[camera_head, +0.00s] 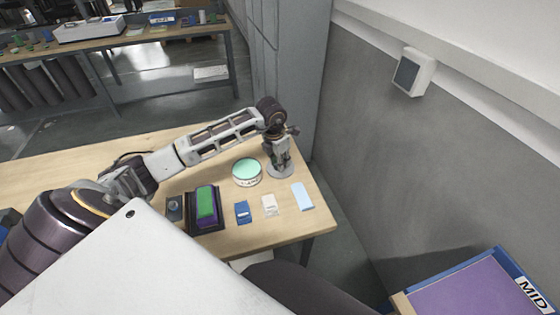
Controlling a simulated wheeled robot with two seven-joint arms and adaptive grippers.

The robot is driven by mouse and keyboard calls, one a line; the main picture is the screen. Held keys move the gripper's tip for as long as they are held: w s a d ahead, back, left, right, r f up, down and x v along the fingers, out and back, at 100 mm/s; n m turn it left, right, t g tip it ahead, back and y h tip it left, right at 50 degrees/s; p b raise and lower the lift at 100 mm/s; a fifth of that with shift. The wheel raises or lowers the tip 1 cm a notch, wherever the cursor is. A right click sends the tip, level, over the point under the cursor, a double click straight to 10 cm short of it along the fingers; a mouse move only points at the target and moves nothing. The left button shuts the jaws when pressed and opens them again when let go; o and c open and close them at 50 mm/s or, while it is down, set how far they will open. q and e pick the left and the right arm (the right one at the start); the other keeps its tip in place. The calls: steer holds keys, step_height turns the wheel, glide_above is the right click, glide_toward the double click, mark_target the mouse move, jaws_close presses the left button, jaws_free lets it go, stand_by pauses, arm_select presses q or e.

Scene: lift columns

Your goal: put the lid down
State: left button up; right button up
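My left gripper (281,161) points down at the right end of the wooden table. Its fingers are closed together at the middle of a round grey lid (279,174). The lid is level, at or just above the table top; I cannot tell whether it touches. The fingers hide the lid's middle. Left of it stands a round white tub (247,179) with a pale green top surface and a printed label. The tub and the lid are apart. My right gripper is out of view.
On the wooden table (270,232), in front, are a green and purple block on a dark tray (206,207), a blue packet (242,212), a white packet (270,206) and a light blue block (302,196). A grey pillar (290,80) stands behind. A blue-edged purple tray (470,290) is lower right.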

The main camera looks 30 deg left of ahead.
arm_select(q)
steer(key=shift+o, duration=0.3)
steer(key=shift+r, duration=0.1)
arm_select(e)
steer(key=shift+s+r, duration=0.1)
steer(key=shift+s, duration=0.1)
arm_select(q)
steer(key=shift+r, duration=0.5)
step_height(320, 180, up, 11)
steer(key=s, duration=0.1)
steer(key=shift+s+a, duration=0.25)
steer(key=shift+s, duration=0.1)
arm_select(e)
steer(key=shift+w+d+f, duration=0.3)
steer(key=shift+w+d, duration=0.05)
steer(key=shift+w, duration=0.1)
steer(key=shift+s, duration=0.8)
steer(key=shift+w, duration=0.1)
